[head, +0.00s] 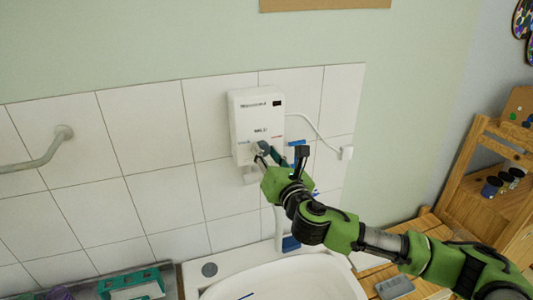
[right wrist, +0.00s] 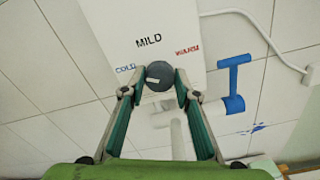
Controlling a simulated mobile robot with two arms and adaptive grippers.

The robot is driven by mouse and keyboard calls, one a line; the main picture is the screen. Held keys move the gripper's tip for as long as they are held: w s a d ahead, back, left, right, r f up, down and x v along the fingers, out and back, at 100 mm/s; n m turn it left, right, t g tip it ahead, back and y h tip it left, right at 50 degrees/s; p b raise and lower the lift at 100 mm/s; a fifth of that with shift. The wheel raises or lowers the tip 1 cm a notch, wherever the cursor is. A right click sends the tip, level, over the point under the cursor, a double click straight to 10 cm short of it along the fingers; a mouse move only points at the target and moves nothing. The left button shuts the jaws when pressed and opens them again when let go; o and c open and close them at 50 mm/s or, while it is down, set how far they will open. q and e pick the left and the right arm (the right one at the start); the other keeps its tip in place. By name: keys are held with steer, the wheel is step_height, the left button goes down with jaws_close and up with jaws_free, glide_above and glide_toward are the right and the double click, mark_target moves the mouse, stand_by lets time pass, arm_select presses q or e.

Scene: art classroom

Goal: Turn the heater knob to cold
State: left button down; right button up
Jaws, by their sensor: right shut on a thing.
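The white heater (head: 256,115) hangs on the tiled wall in the middle of the head view. Its round dark grey knob (right wrist: 160,76) is on the lower front. In the right wrist view COLD is printed left of the knob, MILD above it and WARM to its right. My right gripper (right wrist: 160,80) has one finger on each side of the knob and is shut on it. In the head view the right gripper (head: 264,151) partly covers the knob. I cannot tell which label the knob points to. My left gripper is not in view.
A blue tap handle (right wrist: 234,85) is close to the right finger. A white cord runs from the heater to a wall outlet (head: 346,152). A white sink (head: 285,282) lies below. A grab bar (head: 45,155) is on the left wall; a wooden shelf (head: 470,190) stands right.

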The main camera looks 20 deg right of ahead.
steer(key=shift+f, duration=0.2)
steer(key=o, duration=0.9)
steer(key=shift+o, duration=1)
steer(key=shift+r, duration=0.1)
steer(key=shift+s, duration=0.1)
steer(key=s, duration=1.2)
steer(key=shift+d, duration=0.25)
steer(key=shift+w, duration=0.1)
